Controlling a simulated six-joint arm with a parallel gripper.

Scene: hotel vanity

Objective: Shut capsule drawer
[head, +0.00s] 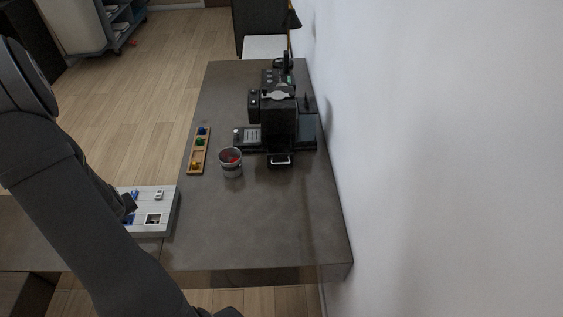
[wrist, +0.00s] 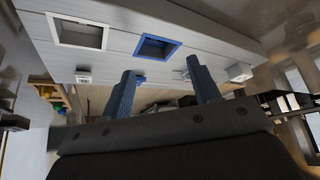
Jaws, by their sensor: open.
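The black coffee machine (head: 279,112) stands on the dark vanity top, near the wall. A low black drawer with a light handle (head: 279,160) sits at its near side and appears to stick out past the body; I take it for the capsule drawer. How far it is out is hard to tell. My gripper (wrist: 163,78) is open with two blue fingers apart and nothing between them. It is well left of and nearer than the drawer, by the pale board (head: 150,228). In the head view my arm partly hides the board and gripper. The drawer is not recognisable in the wrist view.
A grey cup with red contents (head: 231,164) stands left of the drawer. A wooden tray (head: 196,158) with small coloured pieces lies at the left edge. The vanity top (head: 250,228) is clear in front of the drawer. The white wall (head: 440,160) bounds the right.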

